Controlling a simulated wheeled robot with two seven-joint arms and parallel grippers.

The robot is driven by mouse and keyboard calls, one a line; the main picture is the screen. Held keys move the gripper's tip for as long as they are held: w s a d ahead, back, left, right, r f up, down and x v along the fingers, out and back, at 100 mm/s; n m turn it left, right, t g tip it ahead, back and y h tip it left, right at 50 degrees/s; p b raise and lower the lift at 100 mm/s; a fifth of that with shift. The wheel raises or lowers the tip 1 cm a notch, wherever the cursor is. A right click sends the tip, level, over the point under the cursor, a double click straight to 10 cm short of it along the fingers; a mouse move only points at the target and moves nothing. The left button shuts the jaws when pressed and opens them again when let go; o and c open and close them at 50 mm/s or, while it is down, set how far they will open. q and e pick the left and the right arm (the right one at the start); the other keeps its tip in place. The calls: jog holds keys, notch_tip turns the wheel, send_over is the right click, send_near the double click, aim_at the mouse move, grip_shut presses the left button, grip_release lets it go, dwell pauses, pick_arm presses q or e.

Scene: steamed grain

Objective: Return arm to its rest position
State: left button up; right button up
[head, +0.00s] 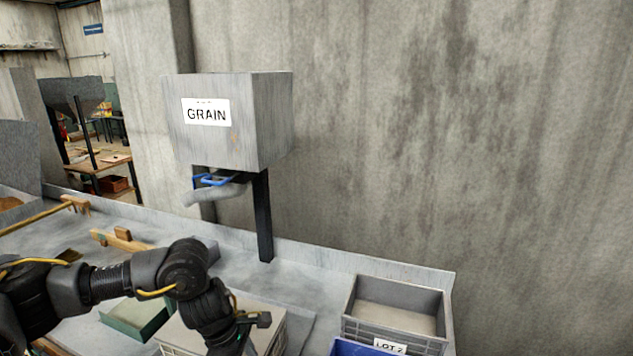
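My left arm comes in from the left edge and bends downward at a dark joint above the bench. My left gripper (238,342) hangs at the bottom of the view, in front of a pale crate (272,336). Its fingers are dark and partly cut off, so I cannot tell whether they are open or shut, or hold anything. My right arm and gripper are not in view.
A grey hopper labelled GRAIN (265,120) with a blue handle (212,180) stands on a dark post (263,215). A grey LOT 2 crate (362,312) is at right, a blue bin (350,349) before it. A green tray (135,318) and wooden-handled tools (122,240) lie left.

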pick_arm(q)
jog(key=s+d+n+t+h, duration=0.2)
jog(key=s+d+n+h, duration=0.2)
jog(key=d+n, duration=0.45)
jog(key=s+d+n+t+h, duration=0.2)
jog(key=s+d+n+h, duration=0.3)
jog(key=d, duration=0.6)
jog(key=s+a+f+n+t+y, duration=0.3)
jog(key=a+n, duration=0.5)
jog(key=n, duration=0.7)
jog(key=a+f+n+y, duration=0.45)
jog(key=a+n, duration=0.45)
jog(key=n, duration=0.5)
jog(key=s+a+f+n+g+y, duration=0.2)
jog(key=s+a+f+n, duration=0.1)
jog(key=s+a+n, duration=0.4)
jog(key=s+a+f+n+g+y, duration=0.25)
jog(key=s+a+n, duration=0.2)
jog(key=s, duration=0.35)
notch_tip(320, 180, down, 27)
jog(key=s+g, duration=0.1)
jog(key=s+a+f, duration=0.1)
jog(key=s+f, duration=0.6)
jog(key=s, duration=0.1)
jog(key=s+a+f+g, duration=0.1)
jog(key=s+a+f, duration=0.1)
jog(key=s+f, duration=0.6)
jog(key=shift+s+a+m, duration=0.2)
jog(key=shift+a+m, duration=0.05)
jog(key=shift+m, duration=0.15)
